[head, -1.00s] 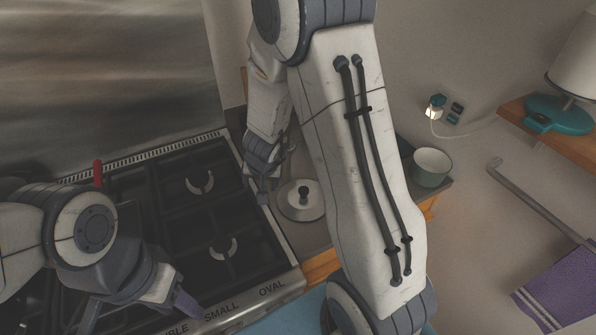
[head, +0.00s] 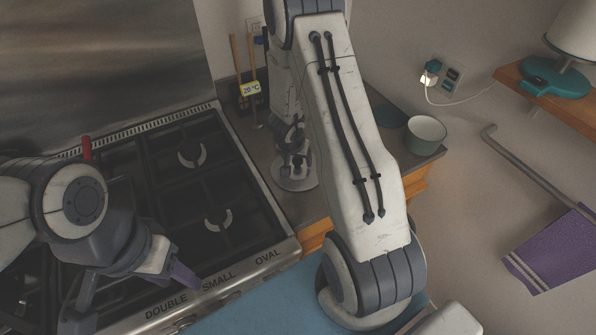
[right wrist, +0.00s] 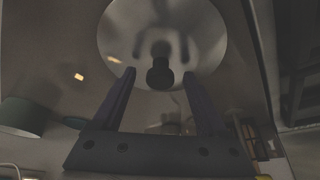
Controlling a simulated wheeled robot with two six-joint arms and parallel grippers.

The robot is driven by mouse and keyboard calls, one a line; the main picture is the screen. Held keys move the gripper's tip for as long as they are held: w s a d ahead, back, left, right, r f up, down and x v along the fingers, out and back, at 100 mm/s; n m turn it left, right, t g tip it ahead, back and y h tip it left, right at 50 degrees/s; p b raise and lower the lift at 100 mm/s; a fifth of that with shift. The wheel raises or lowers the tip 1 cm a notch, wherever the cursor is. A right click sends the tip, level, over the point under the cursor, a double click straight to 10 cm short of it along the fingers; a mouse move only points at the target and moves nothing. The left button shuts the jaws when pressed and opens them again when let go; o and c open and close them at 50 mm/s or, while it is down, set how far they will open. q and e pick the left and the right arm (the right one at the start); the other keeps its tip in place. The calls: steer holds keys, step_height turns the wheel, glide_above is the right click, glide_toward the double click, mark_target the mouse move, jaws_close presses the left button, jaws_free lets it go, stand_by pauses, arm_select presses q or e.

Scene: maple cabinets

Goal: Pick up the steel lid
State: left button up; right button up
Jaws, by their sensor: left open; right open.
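The steel lid (head: 294,178) lies on the dark counter right of the stove, partly hidden by my right gripper (head: 293,160). In the right wrist view the lid (right wrist: 195,28) is a shiny round disc at the top, with a dark round knob (right wrist: 160,74) in its middle. My right gripper (right wrist: 158,82) is open, with the knob showing between its two fingertips. I cannot tell how high the fingertips are above the lid. My left gripper (head: 135,300) is over the front left of the stove, apart from the lid; its fingers are only partly seen.
The gas stove (head: 190,190) with black grates is left of the counter (head: 325,205). A green-grey bowl (head: 426,134) stands at the counter's right end. A thermometer display (head: 250,89) and wooden handles (head: 236,58) are behind my right arm. A purple towel (head: 555,250) hangs right.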

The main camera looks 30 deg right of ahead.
steer(key=shift+w+d+f, duration=0.15)
steer(key=shift+f, duration=0.3)
jaws_close()
steer(key=shift+r, duration=0.2)
